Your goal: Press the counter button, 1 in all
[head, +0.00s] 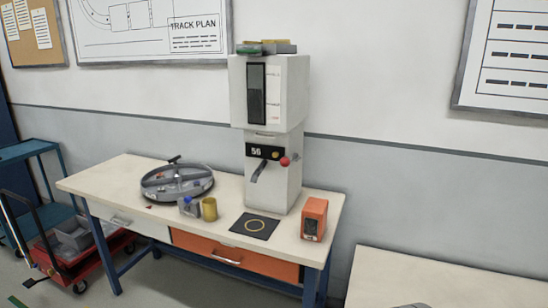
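A tall white machine (268,90) stands at the back of the workbench. A dark strip on its front carries a small display (258,151) that seems to read 56. A red ball knob (285,161) sticks out at the right end of this strip, and a dark lever (258,171) hangs below it. An orange box (314,219) with a dark front panel stands on the bench to the machine's right; its small details are unclear. I cannot tell which part is the counter button. My gripper is not in view.
The workbench (120,178) holds a round grey sorting tray (177,183), a blue-grey container (190,207), a brass-coloured cup (209,209) and a black mat with a ring (254,226). A red cart (85,255) stands at left. Another pale tabletop (450,283) is at lower right.

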